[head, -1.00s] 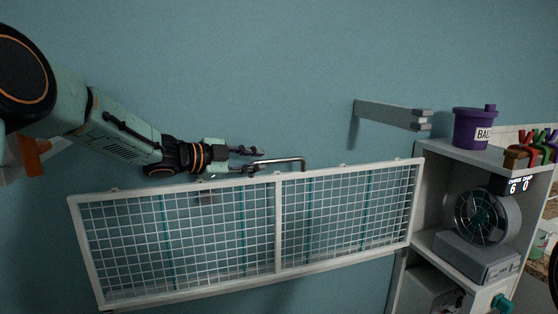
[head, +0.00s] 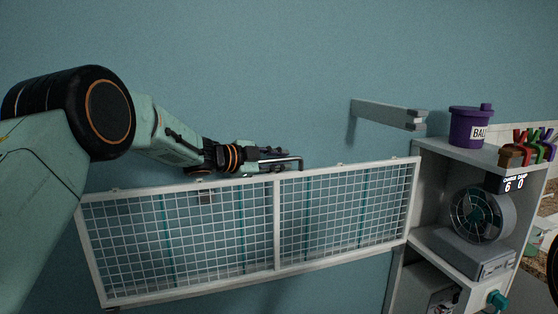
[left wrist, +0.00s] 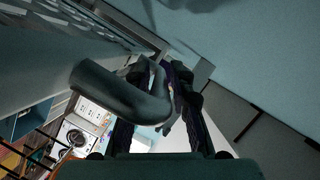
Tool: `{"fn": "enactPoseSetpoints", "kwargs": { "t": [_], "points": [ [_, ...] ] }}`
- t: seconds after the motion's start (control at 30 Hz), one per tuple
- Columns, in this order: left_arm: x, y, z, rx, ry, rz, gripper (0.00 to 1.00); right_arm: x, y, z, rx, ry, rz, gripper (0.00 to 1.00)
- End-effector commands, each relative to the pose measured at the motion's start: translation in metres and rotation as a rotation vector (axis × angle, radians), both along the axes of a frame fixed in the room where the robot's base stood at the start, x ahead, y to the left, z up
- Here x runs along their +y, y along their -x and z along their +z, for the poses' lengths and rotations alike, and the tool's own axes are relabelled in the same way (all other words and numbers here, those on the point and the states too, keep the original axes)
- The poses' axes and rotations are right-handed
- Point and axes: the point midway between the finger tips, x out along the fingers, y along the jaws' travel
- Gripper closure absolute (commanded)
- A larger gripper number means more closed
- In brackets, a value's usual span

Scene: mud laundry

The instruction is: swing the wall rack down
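The wall rack (head: 277,226) is a white frame with wire mesh, standing against the blue wall across the middle of the head view. A grey bent bar handle (head: 299,161) sticks up at its top edge near the centre. My left gripper (head: 277,157) is at this handle, just above the top rail. In the left wrist view the handle (left wrist: 117,96) looms large in front of the fingers of my left gripper (left wrist: 160,115). The fingers are apart, with a bright gap between them. I cannot tell whether they touch the bar. My right gripper is not in view.
A grey bracket (head: 385,113) juts from the wall above the rack's right half. A shelf unit (head: 402,263) stands close to the rack's right end, with a purple tub (head: 470,127) on top and a fan (head: 481,214) inside. The wall above the rack is otherwise clear.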

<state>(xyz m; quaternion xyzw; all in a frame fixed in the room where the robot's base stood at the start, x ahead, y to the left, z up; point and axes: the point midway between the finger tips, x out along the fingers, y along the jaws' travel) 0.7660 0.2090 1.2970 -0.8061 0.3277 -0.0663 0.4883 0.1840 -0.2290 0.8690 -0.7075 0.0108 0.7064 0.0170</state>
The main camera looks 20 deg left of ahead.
Motion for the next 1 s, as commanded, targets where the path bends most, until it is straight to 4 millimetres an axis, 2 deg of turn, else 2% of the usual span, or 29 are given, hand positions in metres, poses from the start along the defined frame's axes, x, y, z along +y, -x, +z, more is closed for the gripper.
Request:
{"fn": "enactPoseSetpoints", "kwargs": {
  "t": [0.03,0.27,1.0],
  "points": [
    [0.0005,0.0000,-0.0004,0.001,0.001,0.000,0.82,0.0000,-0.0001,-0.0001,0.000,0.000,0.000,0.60],
    [0.0009,0.0000,-0.0007,0.001,0.000,0.002,1.00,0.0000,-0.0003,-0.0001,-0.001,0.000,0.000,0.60],
    [-0.0001,0.0003,-0.0016,-0.004,-0.003,0.001,1.00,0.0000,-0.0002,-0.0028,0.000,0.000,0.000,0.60]
  ]
}}
